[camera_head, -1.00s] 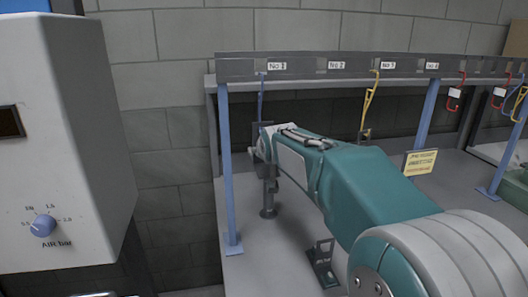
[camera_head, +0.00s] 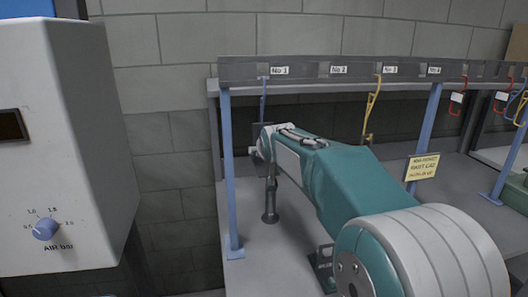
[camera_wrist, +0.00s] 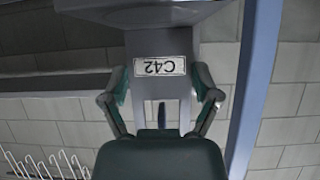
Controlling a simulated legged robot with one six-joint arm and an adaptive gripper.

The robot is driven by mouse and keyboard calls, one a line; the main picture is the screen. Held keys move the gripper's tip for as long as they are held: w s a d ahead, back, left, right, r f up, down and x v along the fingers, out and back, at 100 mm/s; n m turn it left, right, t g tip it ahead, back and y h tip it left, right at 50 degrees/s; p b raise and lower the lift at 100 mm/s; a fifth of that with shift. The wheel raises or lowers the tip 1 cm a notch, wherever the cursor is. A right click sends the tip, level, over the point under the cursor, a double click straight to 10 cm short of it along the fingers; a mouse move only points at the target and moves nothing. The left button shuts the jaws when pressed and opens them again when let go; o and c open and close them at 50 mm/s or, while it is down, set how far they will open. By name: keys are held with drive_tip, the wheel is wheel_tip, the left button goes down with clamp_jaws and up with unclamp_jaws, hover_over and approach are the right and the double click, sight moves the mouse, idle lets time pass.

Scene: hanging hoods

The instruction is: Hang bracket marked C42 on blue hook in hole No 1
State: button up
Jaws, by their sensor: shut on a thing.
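The bracket marked C42 (camera_wrist: 161,90) is grey, and its white label reads upside down in the wrist view. My gripper (camera_wrist: 163,84) is shut on it, one finger on each side. In the head view my arm hides much of my gripper (camera_head: 257,148), which is at the left end of the rack, just below the blue hook (camera_head: 263,100). The blue hook hangs below the No 1 label (camera_head: 280,71). The head view does not show clearly whether bracket and hook touch.
The grey rack rail (camera_head: 350,70) rests on blue posts (camera_head: 231,170). A yellow hook (camera_head: 371,107) hangs to the right, with red hooks (camera_head: 457,98) beyond. A yellow sign (camera_head: 422,167) stands near the middle post.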

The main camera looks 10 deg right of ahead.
drive_tip(key=shift+f, duration=1.25)
idle(0.7)
drive_tip(key=o, duration=1.1)
drive_tip(key=shift+o, duration=0.2)
drive_tip(key=shift+f, duration=0.15)
drive_tip(key=shift+s, duration=0.1)
drive_tip(key=v, duration=1.2)
drive_tip(key=s+f+g, duration=0.2)
drive_tip(key=s+f, duration=0.3)
drive_tip(key=s, duration=0.5)
drive_tip(key=s+f+g, duration=0.2)
drive_tip(key=s+f, duration=0.3)
drive_tip(key=s, duration=0.5)
drive_tip(key=s+f+g, duration=0.2)
drive_tip(key=s+f, duration=0.3)
drive_tip(key=s, duration=0.5)
drive_tip(key=shift+g, duration=0.3)
